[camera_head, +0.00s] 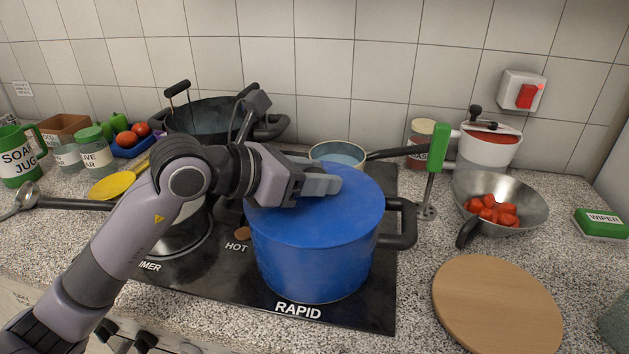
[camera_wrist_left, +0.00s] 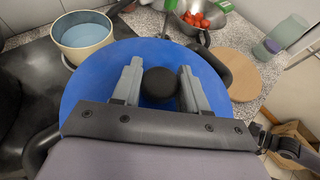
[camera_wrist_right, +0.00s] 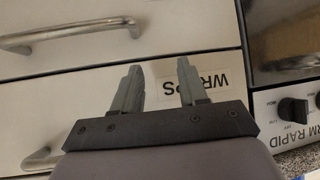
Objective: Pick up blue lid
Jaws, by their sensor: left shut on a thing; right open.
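The blue lid (camera_head: 335,215) lies on the blue pot (camera_head: 313,262) on the hob's front right, and I see no gap between them. My left gripper (camera_head: 321,186) reaches over the lid from the left. It is shut on the lid's black knob (camera_wrist_left: 159,83), with one finger on each side in the left wrist view. In the head view the gripper hides the knob. My right gripper (camera_wrist_right: 160,80) is open and empty in front of the drawer fronts, and the head view does not show it.
Behind the pot is a pan of pale blue liquid (camera_head: 338,157). A green-handled utensil (camera_head: 437,150) stands close right. A round wooden board (camera_head: 497,307) and a metal bowl of red pieces (camera_head: 520,190) are on the right. A large dark pot (camera_head: 205,118) stands at the back left.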

